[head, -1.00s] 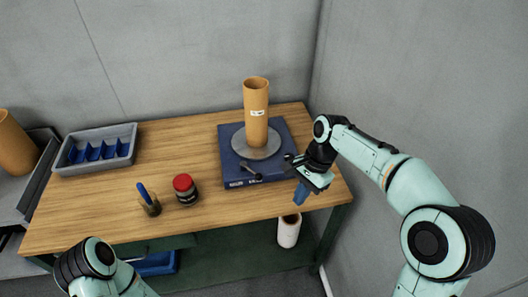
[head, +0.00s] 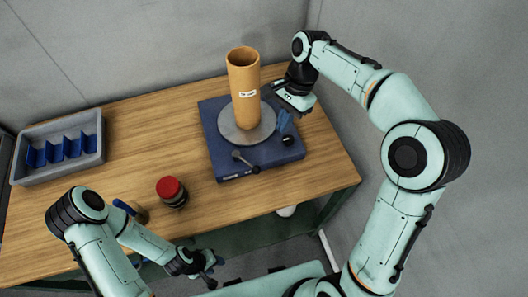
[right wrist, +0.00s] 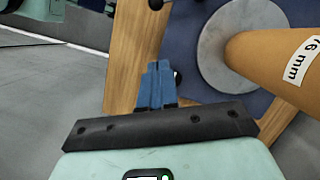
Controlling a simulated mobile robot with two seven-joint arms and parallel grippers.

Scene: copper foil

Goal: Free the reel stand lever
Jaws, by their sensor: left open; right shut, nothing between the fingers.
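The reel stand has a dark blue base (head: 222,163) with a grey round plate (head: 232,133) carrying an upright brown cardboard tube (head: 245,85). A short grey lever with a black end (head: 246,162) lies at the base's front. A separate black knob (head: 288,141) sits near the base's right front corner. My right gripper (head: 284,123) is shut and empty, its blue fingers over the base's right side, just behind that knob. In the right wrist view the shut fingers (right wrist: 156,86) partly hide a black knob (right wrist: 178,78). My left gripper (head: 211,268) is open off the table's front edge, away from the stand.
A grey tray with blue dividers (head: 60,150) is at the far left. A cup (head: 141,214) is partly behind my left arm. Grey walls close off the back and right.

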